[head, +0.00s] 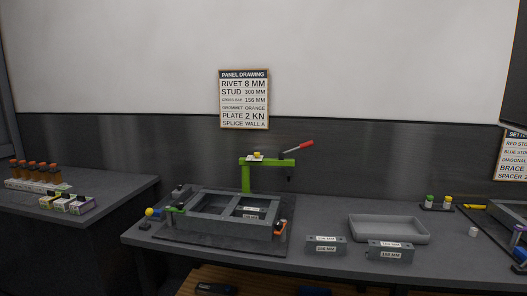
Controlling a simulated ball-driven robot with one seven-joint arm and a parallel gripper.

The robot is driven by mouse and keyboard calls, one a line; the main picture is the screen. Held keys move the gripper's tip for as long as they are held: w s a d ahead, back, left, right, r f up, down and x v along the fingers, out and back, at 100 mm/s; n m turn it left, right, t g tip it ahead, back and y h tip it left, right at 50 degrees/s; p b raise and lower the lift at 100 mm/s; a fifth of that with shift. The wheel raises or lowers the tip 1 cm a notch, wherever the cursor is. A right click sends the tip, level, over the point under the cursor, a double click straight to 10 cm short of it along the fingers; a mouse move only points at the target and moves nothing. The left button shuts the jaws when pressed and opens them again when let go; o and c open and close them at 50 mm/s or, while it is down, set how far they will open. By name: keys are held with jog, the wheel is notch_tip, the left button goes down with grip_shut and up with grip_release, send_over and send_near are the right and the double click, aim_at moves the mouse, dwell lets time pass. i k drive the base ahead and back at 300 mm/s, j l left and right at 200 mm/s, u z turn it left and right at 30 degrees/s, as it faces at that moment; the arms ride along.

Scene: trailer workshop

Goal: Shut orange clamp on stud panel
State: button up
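The stud panel (217,226), a dark grey frame with crossbars and white labels, lies on a dark base plate on the middle bench. The orange clamp (280,229) is small and sits at the panel's right front corner. Whether its arm is open or shut is too small to tell. A green clamp (176,208) sits at the panel's left side. My gripper is not in view.
A green press (246,177) with a red-tipped lever stands behind the panel. Two labelled grey blocks (326,246) (390,251) and a grey tray (389,229) lie to the right. A yellow ball knob (149,212) is at left. A side bench (115,188) holds orange-capped items.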

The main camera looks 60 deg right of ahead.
aim_at(279, 226)
jog(key=z, duration=1.65)
